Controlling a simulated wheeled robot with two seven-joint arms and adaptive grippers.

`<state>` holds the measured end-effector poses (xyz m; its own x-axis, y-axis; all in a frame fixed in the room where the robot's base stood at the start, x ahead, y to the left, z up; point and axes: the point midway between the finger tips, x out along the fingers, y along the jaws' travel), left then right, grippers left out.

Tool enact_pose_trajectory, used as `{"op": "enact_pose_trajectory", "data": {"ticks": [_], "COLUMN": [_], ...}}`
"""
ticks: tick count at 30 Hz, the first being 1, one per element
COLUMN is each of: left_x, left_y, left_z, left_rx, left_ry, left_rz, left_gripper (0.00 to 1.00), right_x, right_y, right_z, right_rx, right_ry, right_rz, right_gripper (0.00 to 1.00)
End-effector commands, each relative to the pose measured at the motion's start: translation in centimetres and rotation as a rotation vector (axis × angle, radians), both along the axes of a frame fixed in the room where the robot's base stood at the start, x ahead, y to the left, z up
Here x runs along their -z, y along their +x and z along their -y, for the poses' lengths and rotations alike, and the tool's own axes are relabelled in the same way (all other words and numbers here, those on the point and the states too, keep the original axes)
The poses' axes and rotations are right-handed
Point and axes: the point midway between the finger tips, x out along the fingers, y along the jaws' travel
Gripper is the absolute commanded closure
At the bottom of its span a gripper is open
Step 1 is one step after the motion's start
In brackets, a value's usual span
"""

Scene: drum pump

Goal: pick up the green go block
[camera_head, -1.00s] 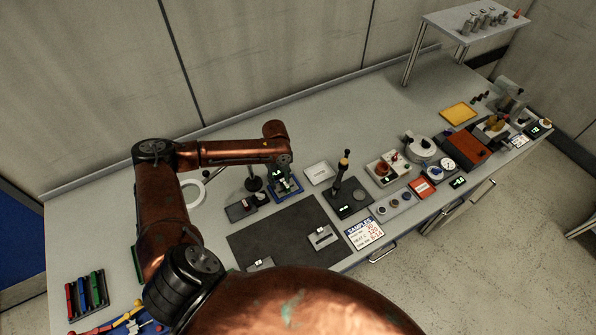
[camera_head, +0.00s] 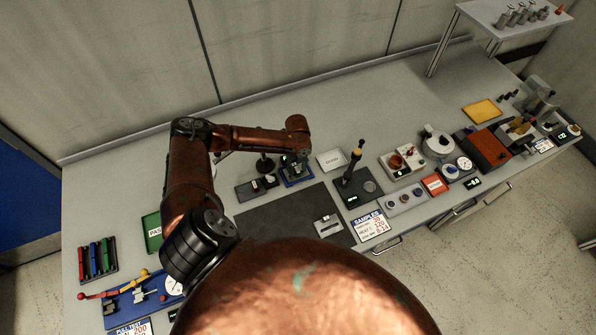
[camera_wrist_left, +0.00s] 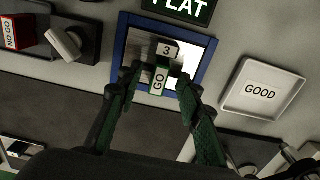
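The green go block (camera_wrist_left: 158,80), with a white GO label, stands on a shiny plate in a blue frame (camera_wrist_left: 120,42) under a FLAT sign. A grey block marked 3 (camera_wrist_left: 170,50) touches or stands just behind it; I cannot tell which. My left gripper (camera_wrist_left: 157,82) is open, with one finger on each side of the go block and a gap on both sides. In the head view my left gripper (camera_head: 296,167) is over the blue frame (camera_head: 308,179), and the go block is too small to make out. My right gripper is not in view.
A red NO GO block (camera_wrist_left: 18,32) sits in a dark holder left of the frame. A white GOOD tray (camera_wrist_left: 262,112) lies to the right. A dark mat (camera_head: 275,215) lies in front. A dark stand with an upright handle (camera_head: 355,165) is nearby.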

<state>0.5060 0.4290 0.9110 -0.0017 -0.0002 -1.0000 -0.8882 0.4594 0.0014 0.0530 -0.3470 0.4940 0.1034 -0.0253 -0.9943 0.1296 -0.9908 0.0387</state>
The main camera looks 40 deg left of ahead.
Motion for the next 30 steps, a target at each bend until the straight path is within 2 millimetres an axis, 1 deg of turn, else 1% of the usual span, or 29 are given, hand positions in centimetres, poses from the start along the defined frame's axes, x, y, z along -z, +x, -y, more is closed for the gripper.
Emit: {"op": "enact_pose_trajectory", "data": {"ticks": [1, 3, 4, 5, 15, 19, 22, 30], "left_x": [0.0, 0.0, 0.0, 0.0, 0.0, 0.0, 0.0, 0.0], "left_y": [0.0, 0.0, 0.0, 0.0, 0.1, 0.0, 0.1, 0.1], "left_z": [0.0, 0.0, 0.0, 0.0, 0.1, 0.1, 0.1, 0.1], "left_rx": [0.000, 0.001, 0.001, 0.001, 0.002, 0.002, 0.002, 0.002], "left_ry": [0.000, 0.000, 0.000, 0.000, 0.000, 0.000, 0.000, 0.000], "left_rz": [0.000, 0.000, 0.000, 0.000, 0.000, 0.000, 0.000, 0.001], "left_gripper": [0.67, 0.67, 0.67, 0.67, 0.90, 0.99, 1.00, 1.00], "right_x": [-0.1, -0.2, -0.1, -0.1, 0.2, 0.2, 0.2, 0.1], "right_y": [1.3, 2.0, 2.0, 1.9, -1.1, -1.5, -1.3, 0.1], "right_z": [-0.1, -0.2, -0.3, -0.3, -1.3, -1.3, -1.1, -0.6], "right_rx": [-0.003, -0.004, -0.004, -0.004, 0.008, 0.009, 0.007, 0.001], "right_ry": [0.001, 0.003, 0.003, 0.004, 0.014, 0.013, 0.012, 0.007], "right_rz": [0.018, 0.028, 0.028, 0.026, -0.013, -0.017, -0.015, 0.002], "right_gripper": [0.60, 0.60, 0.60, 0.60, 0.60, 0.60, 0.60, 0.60]}}
